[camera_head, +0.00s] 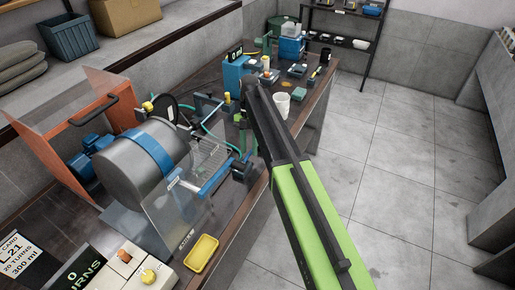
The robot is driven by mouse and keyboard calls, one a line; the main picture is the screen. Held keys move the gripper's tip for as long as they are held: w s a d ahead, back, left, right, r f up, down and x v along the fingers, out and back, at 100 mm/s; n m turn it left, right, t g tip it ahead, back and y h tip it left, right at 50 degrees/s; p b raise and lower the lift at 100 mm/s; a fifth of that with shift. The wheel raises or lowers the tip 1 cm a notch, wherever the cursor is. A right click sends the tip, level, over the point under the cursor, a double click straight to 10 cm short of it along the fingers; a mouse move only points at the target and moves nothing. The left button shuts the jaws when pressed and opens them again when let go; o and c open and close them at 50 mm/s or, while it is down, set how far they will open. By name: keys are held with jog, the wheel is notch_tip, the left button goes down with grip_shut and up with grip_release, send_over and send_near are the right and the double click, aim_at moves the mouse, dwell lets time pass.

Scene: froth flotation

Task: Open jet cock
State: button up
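My arm reaches up from the lower right, with a lime green link and a dark end. My gripper (254,92) is at the dark far end, over the bench near its front edge. The frame does not show whether its fingers are open. I cannot tell for sure which small part is the jet cock. A green hose (215,137) runs on the bench left of my gripper. Small yellow knobs stand by the drum (147,106) and beside the blue box (227,98). My arm hides part of the bench.
A grey drum (135,165) with a blue band stands left, with an orange panel (45,150) behind. A clear panel (175,215), yellow tray (201,253) and white cup (282,105) are near the bench edge. A blue display box (236,74) stands farther back. The tiled floor right is clear.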

jog(key=p+v, duration=1.5)
jog(key=v, duration=0.2)
jog(key=shift+w+r, duration=0.1)
